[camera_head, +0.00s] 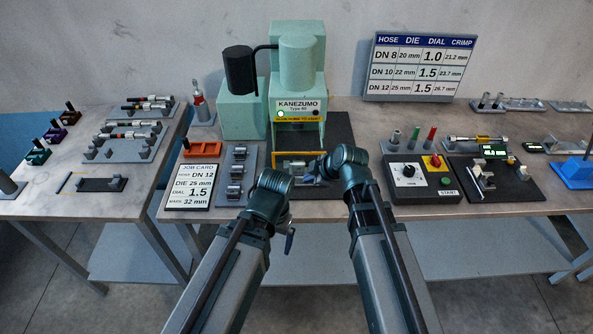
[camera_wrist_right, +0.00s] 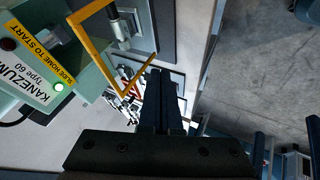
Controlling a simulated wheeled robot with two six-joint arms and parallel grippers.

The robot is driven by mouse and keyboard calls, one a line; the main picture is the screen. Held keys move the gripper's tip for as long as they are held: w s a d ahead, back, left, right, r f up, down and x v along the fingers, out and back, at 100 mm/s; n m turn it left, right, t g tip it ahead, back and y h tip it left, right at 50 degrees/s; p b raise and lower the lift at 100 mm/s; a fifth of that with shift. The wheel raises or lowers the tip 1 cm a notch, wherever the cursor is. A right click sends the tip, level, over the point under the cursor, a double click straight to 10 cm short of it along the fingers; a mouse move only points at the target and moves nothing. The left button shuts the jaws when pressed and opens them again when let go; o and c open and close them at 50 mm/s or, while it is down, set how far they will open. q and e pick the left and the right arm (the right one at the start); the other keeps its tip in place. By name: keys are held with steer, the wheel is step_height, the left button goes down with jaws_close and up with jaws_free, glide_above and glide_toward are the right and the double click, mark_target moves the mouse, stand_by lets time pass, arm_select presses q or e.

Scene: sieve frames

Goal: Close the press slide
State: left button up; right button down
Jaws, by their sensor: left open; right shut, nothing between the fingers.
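The teal press (camera_head: 298,75) stands at the middle back of the bench; its label reads KANEZUMO, "slide home to start". The yellow-edged slide frame (camera_head: 279,156) sits low at the press front. In the right wrist view the yellow frame (camera_wrist_right: 100,63) stands out from the press, with a grey metal part (camera_wrist_right: 123,27) beside it. My right gripper (camera_head: 312,172) is shut and empty, just right of the slide front; its fingers (camera_wrist_right: 160,75) show close to the yellow frame. I cannot tell whether they touch. My left gripper (camera_head: 289,238) is open and empty, hanging before the bench's front edge.
A job card (camera_head: 194,187) and a grey die rack (camera_head: 236,175) lie left of the slide. A black control box (camera_head: 418,179) with a dial and START button stands right. A green lamp (camera_wrist_right: 59,87) glows on the press. A chart (camera_head: 420,67) stands behind.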

steer(key=shift+f, duration=0.15)
steer(key=b+x, duration=0.2)
steer(key=x, duration=0.1)
steer(key=w+b+x, duration=0.1)
steer(key=b+x, duration=0.2)
steer(key=x, duration=0.1)
steer(key=w+r+b+x, duration=0.1)
steer(key=b+x, duration=0.2)
steer(key=x, duration=0.1)
steer(key=shift+w+d, duration=0.1)
steer(key=shift+w, duration=0.65)
steer(key=w, duration=1.3)
steer(key=shift+w, duration=0.3)
steer(key=shift+s, duration=0.25)
